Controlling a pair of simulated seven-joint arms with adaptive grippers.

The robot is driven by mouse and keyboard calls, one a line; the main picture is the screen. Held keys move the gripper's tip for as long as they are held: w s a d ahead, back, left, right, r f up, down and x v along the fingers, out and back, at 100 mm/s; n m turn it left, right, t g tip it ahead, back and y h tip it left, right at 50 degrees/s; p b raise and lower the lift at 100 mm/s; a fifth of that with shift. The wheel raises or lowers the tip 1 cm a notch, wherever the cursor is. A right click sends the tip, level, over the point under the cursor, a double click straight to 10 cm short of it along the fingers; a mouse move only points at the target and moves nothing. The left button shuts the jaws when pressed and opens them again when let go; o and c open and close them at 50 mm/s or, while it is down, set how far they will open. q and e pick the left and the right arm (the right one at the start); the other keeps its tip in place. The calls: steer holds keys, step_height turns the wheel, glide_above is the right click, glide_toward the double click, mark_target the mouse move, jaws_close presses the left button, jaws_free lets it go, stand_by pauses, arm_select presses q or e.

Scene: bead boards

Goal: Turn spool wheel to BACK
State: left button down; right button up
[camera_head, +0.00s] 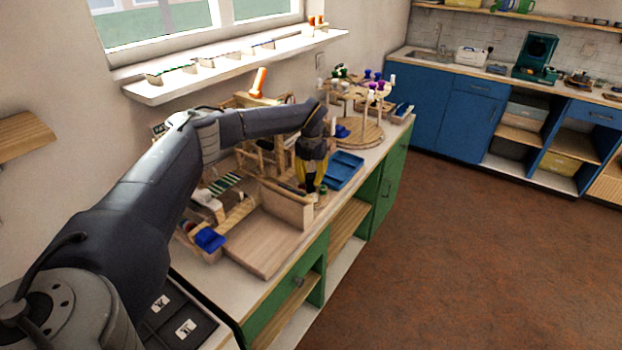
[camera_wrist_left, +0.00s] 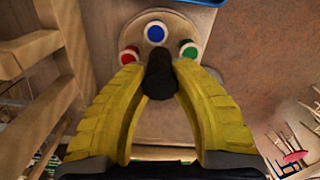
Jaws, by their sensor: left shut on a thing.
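My left gripper (camera_head: 312,188) reaches down at the bench's front edge, beside a wooden frame. In the left wrist view its yellow fingers (camera_wrist_left: 160,82) are closed on a dark upright knob (camera_wrist_left: 160,73). The knob stands over a round-ended wooden plate (camera_wrist_left: 190,28). Red (camera_wrist_left: 129,55), blue (camera_wrist_left: 155,32) and green (camera_wrist_left: 189,50) round pieces with white rims surround its far side. A round wooden stand with coloured spools, possibly the spool wheel (camera_head: 365,136), is behind the gripper in the head view. I cannot read any BACK mark. My right gripper is not in view.
A blue tray (camera_head: 343,170) lies right of the gripper. A wooden tray with a raised wall (camera_head: 262,245) stands nearer, left of it. A wooden frame (camera_wrist_left: 50,75) rises close to the fingers. A window shelf (camera_head: 225,65) hangs above. The floor to the right is clear.

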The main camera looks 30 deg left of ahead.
arm_select(q)
steer(key=n, duration=0.4)
steer(key=shift+n, duration=0.4)
steer(key=c, duration=0.9)
jaws_free()
step_height(320, 180, up, 12)
steer(key=shift+d+f, duration=0.1)
